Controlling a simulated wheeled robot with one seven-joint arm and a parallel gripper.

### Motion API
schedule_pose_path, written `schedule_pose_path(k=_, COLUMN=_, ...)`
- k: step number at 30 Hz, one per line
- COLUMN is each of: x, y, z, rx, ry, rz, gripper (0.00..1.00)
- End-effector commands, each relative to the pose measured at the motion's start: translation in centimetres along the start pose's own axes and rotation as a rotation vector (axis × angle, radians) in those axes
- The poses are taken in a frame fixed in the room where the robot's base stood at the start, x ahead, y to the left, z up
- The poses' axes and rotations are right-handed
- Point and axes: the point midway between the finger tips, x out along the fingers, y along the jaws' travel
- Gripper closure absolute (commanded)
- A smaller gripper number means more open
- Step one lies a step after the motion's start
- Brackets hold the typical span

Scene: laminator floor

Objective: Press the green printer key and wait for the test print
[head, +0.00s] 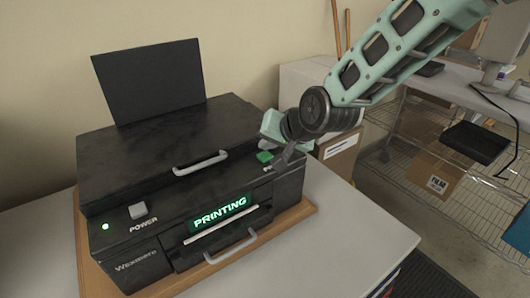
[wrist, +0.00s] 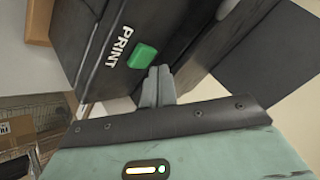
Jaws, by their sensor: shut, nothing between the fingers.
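The black printer (head: 130,185) sits on a wooden board, with its display (head: 219,212) lit and reading "PRINTING". The green key (head: 265,156) is on the printer's top right front, beside the word "PRINT" in the wrist view, where the green key (wrist: 142,55) shows clear of the fingers. My gripper (head: 279,163) is shut and empty, right next to the key at the printer's right end. In the wrist view the closed fingers (wrist: 158,80) point toward the printer beside the key; whether they touch the printer is unclear. No printed sheet shows at the front slot.
A grey power button (head: 138,210) and a lit green light (head: 105,227) are at the printer's left front. A dark panel (head: 150,80) rises at its back. A cardboard box (head: 340,145) stands behind right. The table front right (head: 345,240) is clear.

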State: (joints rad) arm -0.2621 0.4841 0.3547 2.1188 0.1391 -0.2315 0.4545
Motion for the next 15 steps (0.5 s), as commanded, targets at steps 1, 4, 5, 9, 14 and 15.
schedule_pose_path(k=1, x=-0.04, y=-0.03, z=-0.04, rx=0.0, ry=0.0, rz=0.0, gripper=1.0)
schedule_pose_path(k=4, x=-0.01, y=0.0, z=-0.01, rx=0.0, ry=0.0, rz=0.0, gripper=1.0)
schedule_pose_path(k=5, x=-0.01, y=0.0, z=-0.01, rx=0.0, ry=0.0, rz=0.0, gripper=1.0)
schedule_pose_path(k=9, x=-0.06, y=-0.05, z=-0.06, rx=0.0, ry=0.0, rz=0.0, gripper=1.0)
schedule_pose_path(k=14, x=-0.73, y=-0.55, z=-0.56, rx=0.0, ry=0.001, rz=-0.001, gripper=1.0)
schedule_pose_path(k=15, x=-0.99, y=-0.74, z=-0.76, rx=0.0, ry=0.001, rz=-0.001, gripper=1.0)
